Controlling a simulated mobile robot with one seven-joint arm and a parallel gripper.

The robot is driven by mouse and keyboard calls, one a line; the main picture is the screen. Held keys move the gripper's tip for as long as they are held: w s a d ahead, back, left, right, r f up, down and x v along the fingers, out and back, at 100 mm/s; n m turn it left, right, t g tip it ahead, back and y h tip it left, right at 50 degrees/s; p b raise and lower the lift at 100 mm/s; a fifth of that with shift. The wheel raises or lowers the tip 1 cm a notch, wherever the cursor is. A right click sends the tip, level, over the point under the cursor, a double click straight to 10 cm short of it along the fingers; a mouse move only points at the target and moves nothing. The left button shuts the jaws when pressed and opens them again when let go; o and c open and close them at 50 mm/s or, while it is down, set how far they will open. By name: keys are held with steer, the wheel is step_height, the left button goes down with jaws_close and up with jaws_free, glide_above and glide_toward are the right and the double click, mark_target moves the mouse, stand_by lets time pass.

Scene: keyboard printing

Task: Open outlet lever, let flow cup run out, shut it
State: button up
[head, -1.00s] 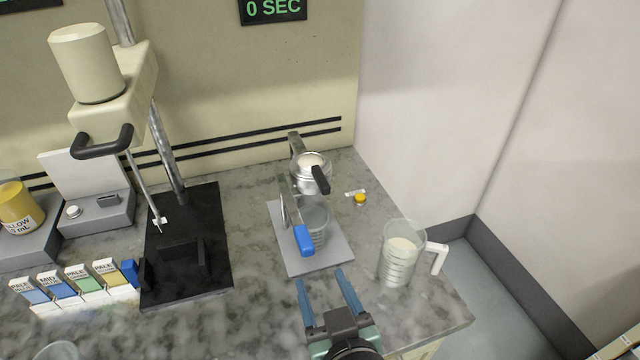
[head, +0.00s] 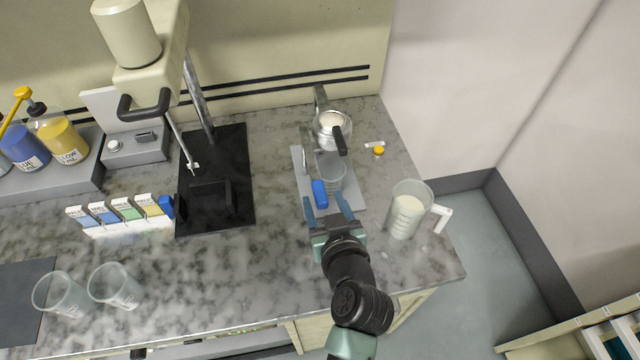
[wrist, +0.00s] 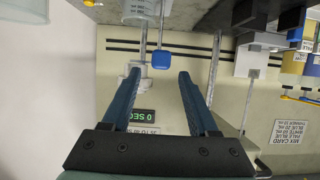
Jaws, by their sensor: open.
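The flow cup (head: 333,124) holds pale liquid and sits in a stand at the back of the counter, with a black handle (head: 341,143) at its front. A lever with a blue grip (head: 320,194) stands in front of the cup; the blue grip also shows in the wrist view (wrist: 163,60). A clear beaker (head: 333,175) stands below the cup, partly hidden. My gripper (head: 326,204) is open, its fingertips near and around the blue grip in the head view. In the wrist view, the grip appears between and just beyond the fingertips (wrist: 158,73). Contact cannot be told.
A clear jug (head: 408,210) with pale liquid stands right of my gripper, near the counter edge. A small yellow-orange item (head: 379,151) lies behind it. A mixer on a black base (head: 235,210) stands to the left. Two empty beakers (head: 115,288) stand front left.

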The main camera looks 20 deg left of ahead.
mark_target(320, 192)
steer(key=shift+p+x, duration=0.4)
steer(key=shift+x, duration=1.95)
jaws_close()
